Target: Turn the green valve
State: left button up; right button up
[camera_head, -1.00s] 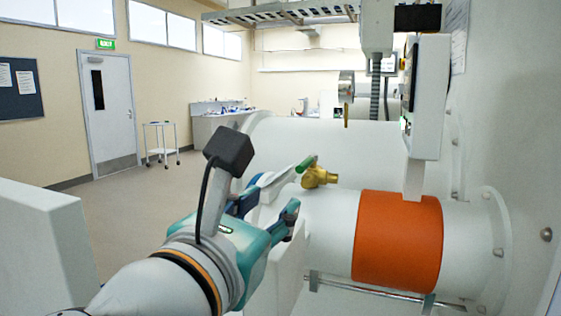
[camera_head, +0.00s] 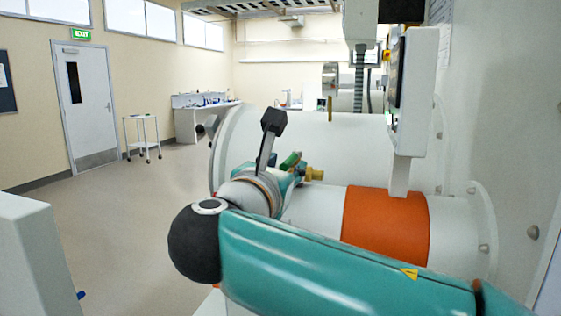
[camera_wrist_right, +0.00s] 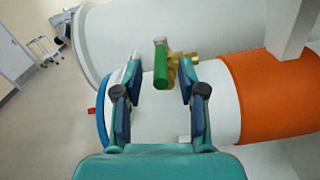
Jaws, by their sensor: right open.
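The valve has a green handle (camera_head: 289,160) and a brass body (camera_head: 315,174), and sits on top of a white cylinder. In the right wrist view the green handle (camera_wrist_right: 161,66) points toward the camera, with the brass body (camera_wrist_right: 182,72) to its right. My right gripper (camera_wrist_right: 160,70) is open, with one finger on each side of the handle near the fingertips. I see no clear contact. In the head view my right gripper (camera_head: 293,167) is at the valve, partly hidden by its own wrist. My left gripper is not in view.
An orange band (camera_head: 385,227) wraps the cylinder right of the valve, below a hanging display panel (camera_head: 415,95). A larger white cylinder (camera_head: 330,140) lies behind. A white block (camera_head: 30,250) stands at the left. Open floor, a small trolley (camera_head: 143,135) and a door lie beyond.

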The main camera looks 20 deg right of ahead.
jog(key=shift+x, duration=1.1)
